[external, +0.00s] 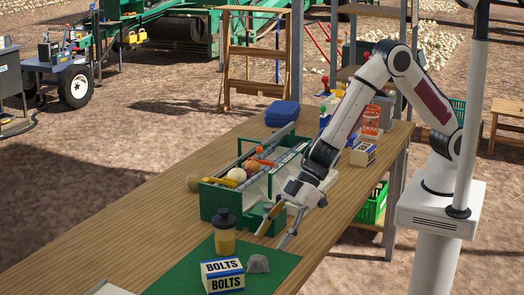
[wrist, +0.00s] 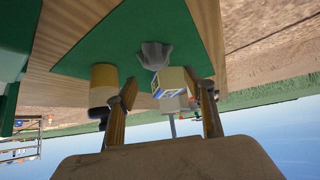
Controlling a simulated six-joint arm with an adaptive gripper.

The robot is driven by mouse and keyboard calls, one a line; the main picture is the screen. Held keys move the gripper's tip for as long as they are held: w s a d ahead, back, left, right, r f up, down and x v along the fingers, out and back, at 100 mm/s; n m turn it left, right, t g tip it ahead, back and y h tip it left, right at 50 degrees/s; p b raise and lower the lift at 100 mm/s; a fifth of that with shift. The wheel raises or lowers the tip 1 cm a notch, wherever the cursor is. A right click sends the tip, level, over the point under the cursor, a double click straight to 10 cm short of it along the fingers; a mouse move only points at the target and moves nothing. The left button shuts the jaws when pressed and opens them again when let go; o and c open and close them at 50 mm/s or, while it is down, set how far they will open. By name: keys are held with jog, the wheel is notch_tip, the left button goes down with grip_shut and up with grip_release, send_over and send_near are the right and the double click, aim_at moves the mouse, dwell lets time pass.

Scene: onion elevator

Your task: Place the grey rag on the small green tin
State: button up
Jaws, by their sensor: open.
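The grey rag (external: 258,264) is a small crumpled heap on the green mat (external: 185,272), just right of the bolts box. In the wrist view the rag (wrist: 156,54) lies on the mat beyond my fingertips. My gripper (external: 280,228) is open and empty, above the table and behind the rag, apart from it. In the wrist view its two fingers (wrist: 168,88) are spread wide.
The bolts box (external: 222,274) and a yellow jar with a dark lid (external: 225,240) stand close to the rag. Bare wood shows left of the toolbox.

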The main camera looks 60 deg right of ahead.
aim_at(256, 258)
jog(key=shift+a+f, duration=0.1)
jog(key=shift+x, duration=1.15)
jog(key=shift+f, duration=0.1)
jog(key=shift+w+d+x, duration=0.1)
jog(key=shift+x, duration=0.65)
jog(key=shift+w+d+x, duration=0.1)
jog(key=shift+d+x, duration=0.05)
jog(key=shift+x, duration=1.75)
jog(key=c, duration=1.3)
jog(key=shift+r, duration=0.25)
